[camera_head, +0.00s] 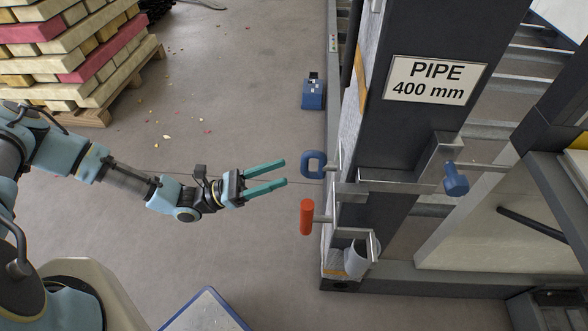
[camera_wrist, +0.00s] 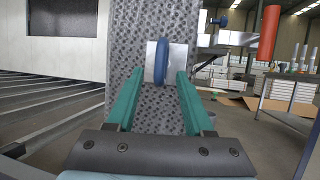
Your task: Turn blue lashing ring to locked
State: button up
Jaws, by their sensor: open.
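The blue lashing ring (camera_head: 314,165) sticks out from the left side of the dark container post in the head view. In the wrist view the ring (camera_wrist: 161,62) shows edge-on as an upright blue bar in front of a pale plate (camera_wrist: 177,56) on a speckled grey surface. My gripper (camera_head: 286,173) is open and empty, its two teal fingers pointing right at the ring, a short gap away. In the wrist view my gripper (camera_wrist: 157,75) has its fingers to either side of the ring's line of sight. Any locked marking is not visible.
A red handle (camera_head: 307,217) juts out just below the ring; it also shows at upper right in the wrist view (camera_wrist: 269,33). A blue knob (camera_head: 456,180) is on the post's right side. A white cup-like container (camera_head: 361,260) hangs low.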

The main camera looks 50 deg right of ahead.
jog(key=shift+v, duration=1.7)
jog(key=w+a+r+m+t+y+p, duration=0.2)
jog(key=w+a+r+m+y, duration=0.15)
jog(key=a, duration=0.35)
jog(key=w+a+r+m+t+y+p, duration=0.1)
jog(key=w+a+r+m+t+y, duration=0.1)
jog(key=w+a+r+y, duration=0.25)
jog(key=w+a+r+m+t+y+p, duration=0.1)
jog(key=w+a+m+t+y+p, duration=0.15)
jog(key=a+y, duration=0.4)
jog(key=w+a+r+m+t+y+p, duration=0.1)
jog(key=w+a+r+t, duration=0.3)
jog(key=a+r, duration=0.4)
jog(key=w+a+r+m+t+y+p, duration=0.1)
jog(key=w+a+r+m+t+p, duration=0.1)
jog(key=w+a+r+t, duration=0.2)
jog(key=a+r+t, duration=0.2)
jog(key=a+r, duration=0.2)
jog(key=r, duration=0.2)
jog(key=shift+w+r, duration=0.35)
jog(key=shift+w, duration=0.05)
jog(key=shift+a, duration=0.1)
